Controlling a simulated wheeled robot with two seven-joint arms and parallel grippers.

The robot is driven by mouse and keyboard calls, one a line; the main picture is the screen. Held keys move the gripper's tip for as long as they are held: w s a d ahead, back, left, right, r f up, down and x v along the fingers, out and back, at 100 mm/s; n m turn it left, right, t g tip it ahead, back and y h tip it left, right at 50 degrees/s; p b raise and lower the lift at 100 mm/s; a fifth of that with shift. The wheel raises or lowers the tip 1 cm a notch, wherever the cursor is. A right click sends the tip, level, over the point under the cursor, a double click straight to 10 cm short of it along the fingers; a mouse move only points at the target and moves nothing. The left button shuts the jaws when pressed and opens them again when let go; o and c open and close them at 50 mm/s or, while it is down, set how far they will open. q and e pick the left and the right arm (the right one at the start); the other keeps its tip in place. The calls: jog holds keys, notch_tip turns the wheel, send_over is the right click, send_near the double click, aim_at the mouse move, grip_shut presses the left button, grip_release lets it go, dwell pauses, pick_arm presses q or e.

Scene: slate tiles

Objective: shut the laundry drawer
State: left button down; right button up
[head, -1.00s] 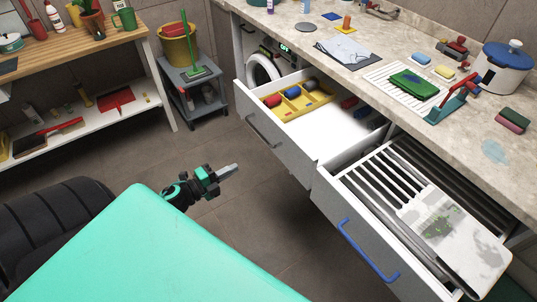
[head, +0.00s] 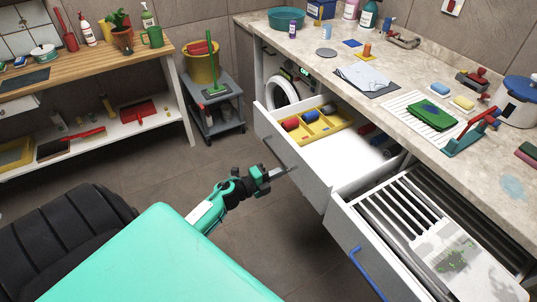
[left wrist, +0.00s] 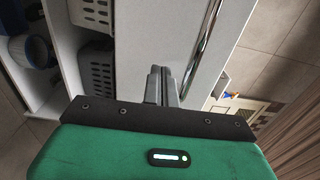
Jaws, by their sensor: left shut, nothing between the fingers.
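Two white drawers stand pulled out under the counter in the head view. The left one (head: 312,178) has a grey bar handle (head: 275,153) and holds a yellow divided tray (head: 318,127) with coloured rolls. The right one (head: 345,240) has a blue handle (head: 368,272) and holds a slatted rack with a stained white cloth (head: 455,262). I cannot tell which is the laundry drawer. My left gripper (head: 291,170) is shut and empty, close in front of the left drawer's face. In the left wrist view, its fingers (left wrist: 163,88) point toward a white front with a metal bar handle (left wrist: 206,42).
The stone counter (head: 330,75) above the drawers carries a dish rack, cloths and sponges. A grey trolley (head: 215,110) with a yellow bucket stands at the back. A wooden bench (head: 90,60) is at the left. The tiled floor (head: 160,170) between is clear.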

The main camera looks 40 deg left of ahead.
pick_arm(q)
jog(key=shift+w+d, duration=0.25)
jog(key=shift+w, duration=0.35)
jog(key=shift+w, duration=0.15)
